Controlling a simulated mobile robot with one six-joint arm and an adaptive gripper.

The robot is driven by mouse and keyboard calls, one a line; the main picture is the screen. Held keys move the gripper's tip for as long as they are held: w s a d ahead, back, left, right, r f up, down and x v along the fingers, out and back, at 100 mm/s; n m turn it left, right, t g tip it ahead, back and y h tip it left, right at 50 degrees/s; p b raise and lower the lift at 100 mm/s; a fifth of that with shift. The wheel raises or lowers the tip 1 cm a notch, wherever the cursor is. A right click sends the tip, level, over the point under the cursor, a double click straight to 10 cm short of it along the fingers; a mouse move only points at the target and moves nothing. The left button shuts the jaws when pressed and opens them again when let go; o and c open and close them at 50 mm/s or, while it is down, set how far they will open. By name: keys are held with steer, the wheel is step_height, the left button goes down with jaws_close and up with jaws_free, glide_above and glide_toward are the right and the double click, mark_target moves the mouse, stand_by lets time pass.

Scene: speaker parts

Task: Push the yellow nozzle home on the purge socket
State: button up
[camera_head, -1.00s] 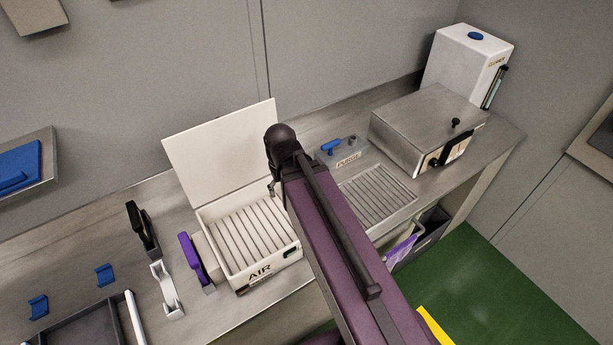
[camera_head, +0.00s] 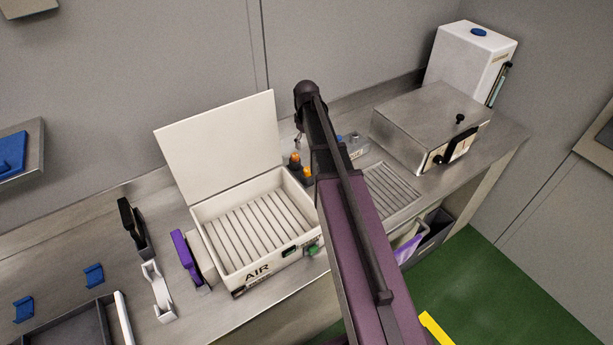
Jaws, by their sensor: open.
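A small grey block (camera_head: 357,146) with a blue part on top stands at the back of the bench, half hidden by my arm. In the earlier frame its label reads PURGE. Two small orange-yellow pieces on dark bases stand between the white AIR box and my arm: a farther one (camera_head: 295,159) and a nearer one (camera_head: 307,172). I cannot tell which, if either, is the yellow nozzle, or whether it is on a socket. My purple arm crosses the bench, and a dark wrist part shows just beyond the orange pieces.
The open white AIR box (camera_head: 226,262) stands left of my arm, lid up. A purple-handled item (camera_head: 186,256) is beside it. A slatted grate (camera_head: 393,190), a steel box (camera_head: 430,125) and a white container (camera_head: 465,62) are to the right.

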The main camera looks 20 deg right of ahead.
steer(key=shift+f, duration=0.1)
stand_by(0.3)
steer(key=b, duration=0.9)
glide_above(308, 169)
steer(key=f, duration=0.8)
steer(key=shift+a+f, duration=0.2)
steer(key=shift+a, duration=0.1)
steer(key=f+b, duration=0.3)
steer(key=shift+s+d+f, duration=0.1)
steer(key=shift+d+f, duration=0.1)
steer(key=shift+d, duration=0.05)
steer(key=shift+f+b, duration=0.9)
steer(key=c, duration=1.1)
